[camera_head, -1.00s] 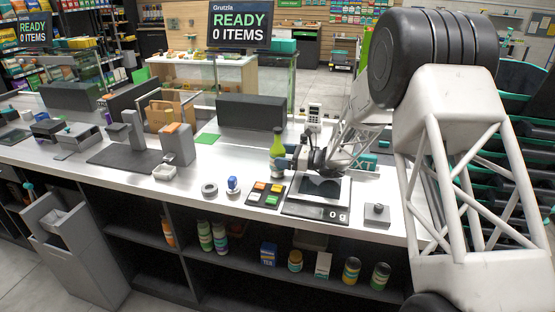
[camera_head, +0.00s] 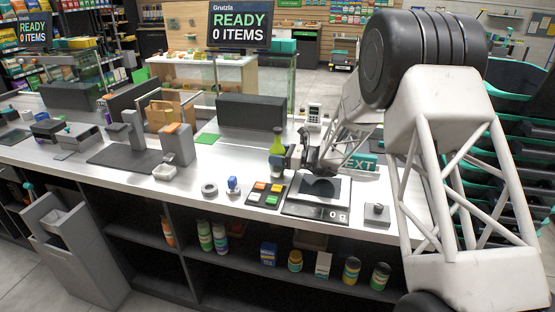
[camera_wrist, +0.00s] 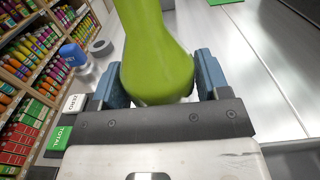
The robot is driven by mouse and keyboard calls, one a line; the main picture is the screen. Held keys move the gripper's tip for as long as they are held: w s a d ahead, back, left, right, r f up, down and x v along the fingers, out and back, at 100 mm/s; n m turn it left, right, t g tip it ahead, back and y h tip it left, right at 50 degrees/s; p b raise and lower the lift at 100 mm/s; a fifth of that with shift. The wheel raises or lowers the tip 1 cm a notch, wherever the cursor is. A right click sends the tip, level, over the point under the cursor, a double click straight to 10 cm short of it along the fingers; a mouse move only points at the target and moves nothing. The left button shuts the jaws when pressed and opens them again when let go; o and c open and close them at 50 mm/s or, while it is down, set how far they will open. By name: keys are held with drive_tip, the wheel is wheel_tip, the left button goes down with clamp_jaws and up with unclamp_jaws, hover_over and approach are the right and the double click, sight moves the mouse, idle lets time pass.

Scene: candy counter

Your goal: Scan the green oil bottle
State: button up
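The green oil bottle (camera_head: 277,142) stands upright on the counter, behind the colored-key pad. In the wrist view the bottle (camera_wrist: 157,55) fills the middle, its rounded body between my two blue fingers. My gripper (camera_head: 291,158) is at the bottle's right side in the head view; the wrist view shows my gripper's fingers (camera_wrist: 162,82) spread on either side of it. They look open, very close to the glass; any contact is hard to tell. The scanner cannot be made out with certainty. A screen (camera_head: 240,26) reads "READY 0 ITEMS".
A scale (camera_head: 318,204) reading 0 g and a key pad (camera_head: 266,194) are in front of the bottle. A dark panel (camera_head: 250,112) stands behind. Counter left of the bottle is mostly clear.

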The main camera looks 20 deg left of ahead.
sight(278, 129)
drive_tip(key=c, duration=0.8)
drive_tip(key=shift+r, duration=0.15)
drive_tip(key=shift+r, duration=4.9)
drive_tip(key=shift+d, duration=0.1)
drive_tip(key=shift+d, duration=0.65)
drive_tip(key=s+d, duration=0.1)
drive_tip(key=d, duration=0.6)
drive_tip(key=s+d+f, duration=0.1)
drive_tip(key=s+d, duration=0.1)
drive_tip(key=d, duration=0.4)
drive_tip(key=s+d+f, duration=0.1)
drive_tip(key=s+d, duration=0.1)
drive_tip(key=d, duration=0.5)
drive_tip(key=shift+s+d+f, duration=0.15)
drive_tip(key=shift+s+d, duration=0.1)
drive_tip(key=shift+d, duration=0.05)
